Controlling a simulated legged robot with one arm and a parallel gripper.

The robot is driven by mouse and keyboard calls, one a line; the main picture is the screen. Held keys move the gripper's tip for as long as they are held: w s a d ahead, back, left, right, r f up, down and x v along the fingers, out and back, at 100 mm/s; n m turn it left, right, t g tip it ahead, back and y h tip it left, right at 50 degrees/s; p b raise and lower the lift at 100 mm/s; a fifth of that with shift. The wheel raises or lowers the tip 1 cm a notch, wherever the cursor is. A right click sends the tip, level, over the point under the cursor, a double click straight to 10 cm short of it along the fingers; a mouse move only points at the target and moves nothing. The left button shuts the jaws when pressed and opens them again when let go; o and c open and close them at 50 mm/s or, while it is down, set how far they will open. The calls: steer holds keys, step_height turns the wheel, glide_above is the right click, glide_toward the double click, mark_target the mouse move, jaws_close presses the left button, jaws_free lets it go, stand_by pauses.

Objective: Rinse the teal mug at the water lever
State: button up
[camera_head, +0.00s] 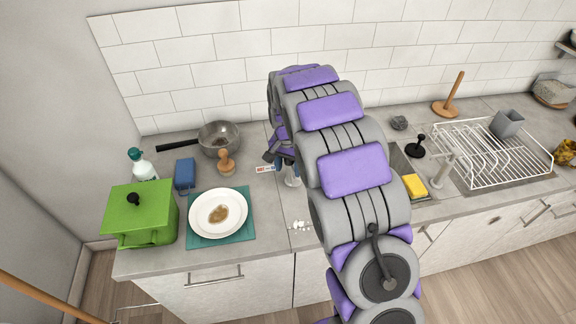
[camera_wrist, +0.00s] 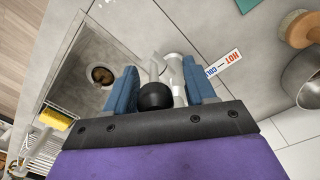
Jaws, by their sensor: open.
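I see no teal mug in either view; my arm hides part of the sink in the head view. My gripper (camera_wrist: 160,90) is open, its two blue fingers apart. Between them in the wrist view are a black round knob (camera_wrist: 155,96) and a pale grey tap-like fitting (camera_wrist: 175,68); I cannot tell whether the fingers touch them. A "HOT" label (camera_wrist: 225,63) lies beside the fitting. In the head view my gripper (camera_head: 280,150) is over the counter left of the sink. Another pale tap (camera_head: 440,170) and a black-knobbed lever (camera_head: 416,147) stand right of my arm.
The sink basin (camera_wrist: 82,50) has a dark round drain. A yellow sponge (camera_head: 414,186) lies near the wire rack (camera_head: 462,160), which holds a grey cup (camera_head: 507,123). A green pot (camera_head: 140,215), plate (camera_head: 218,196), pan (camera_head: 218,134) and brush (camera_head: 226,162) stand left.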

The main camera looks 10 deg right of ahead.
step_height(320, 180, up, 17)
steer(key=p, duration=0.2)
steer(key=shift+w+a+r, duration=0.15)
steer(key=shift+w+a, duration=0.05)
steer(key=shift+a, duration=0.05)
